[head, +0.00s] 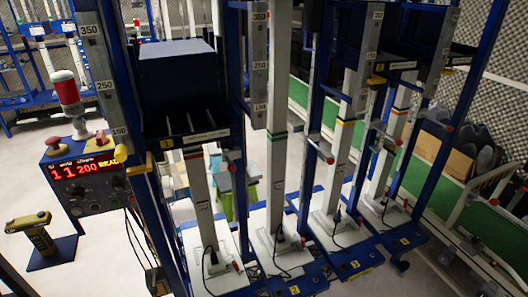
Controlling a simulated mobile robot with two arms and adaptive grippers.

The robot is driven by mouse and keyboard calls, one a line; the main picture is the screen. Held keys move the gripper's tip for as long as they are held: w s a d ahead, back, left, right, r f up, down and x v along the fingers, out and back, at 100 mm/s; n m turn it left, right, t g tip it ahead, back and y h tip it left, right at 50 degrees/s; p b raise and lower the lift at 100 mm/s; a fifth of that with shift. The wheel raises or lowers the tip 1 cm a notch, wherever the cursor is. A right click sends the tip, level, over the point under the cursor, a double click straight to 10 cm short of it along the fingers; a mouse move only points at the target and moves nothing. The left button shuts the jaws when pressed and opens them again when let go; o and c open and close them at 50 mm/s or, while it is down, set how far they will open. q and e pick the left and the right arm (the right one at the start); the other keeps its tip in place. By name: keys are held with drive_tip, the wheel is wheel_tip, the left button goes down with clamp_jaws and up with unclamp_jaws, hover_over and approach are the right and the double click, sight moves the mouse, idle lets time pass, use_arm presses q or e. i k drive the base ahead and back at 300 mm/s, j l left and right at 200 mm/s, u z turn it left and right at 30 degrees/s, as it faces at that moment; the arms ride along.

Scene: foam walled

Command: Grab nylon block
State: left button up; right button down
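I cannot make out a thing that is surely the nylon block. A large dark block (177,80) with a grey-blue top sits high in the nearest blue frame, above a black slotted holder (190,135) with a yellow tag. I cannot tell its material. Similar dark holders show higher up in the frames to the right, partly cut off or hidden by posts. Neither of my grippers is in the head view.
A row of tall blue frames with white columns (278,130) and white base plates (213,260) fills the middle. A control box (88,180) with a red display and a lamp (66,92) stands left. A green conveyor (455,165) runs behind. Pale floor (30,180) is open at left.

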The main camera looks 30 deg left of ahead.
sight(166, 185)
drive_tip(key=u, duration=1.65)
